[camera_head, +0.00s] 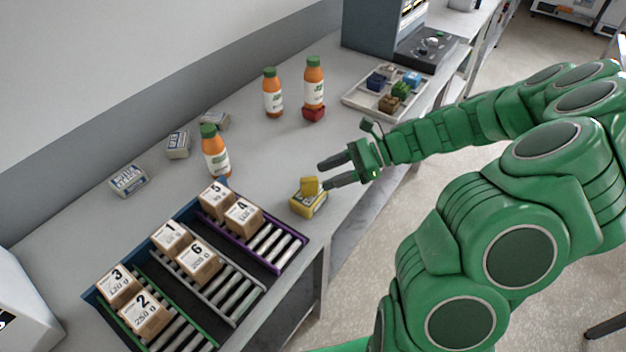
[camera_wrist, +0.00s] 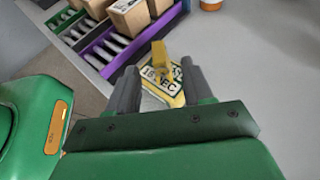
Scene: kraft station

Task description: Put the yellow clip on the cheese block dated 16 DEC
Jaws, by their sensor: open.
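The yellow clip (camera_head: 311,185) sits on top of a yellow cheese block (camera_head: 308,204) near the front edge of the counter. In the wrist view the clip (camera_wrist: 160,55) stands up from the block (camera_wrist: 163,90), whose white label reads 16 DEC, partly covered. My gripper (camera_head: 322,175) is open and empty, its fingers close above and beside the clip. In the wrist view the fingers (camera_wrist: 162,82) lie on both sides of the block and clip, with no grip visible.
Roller racks with numbered boxes (camera_head: 197,262) stand at the lower left. Several pale labelled blocks (camera_head: 129,181) lie at the left. The counter between is clear.

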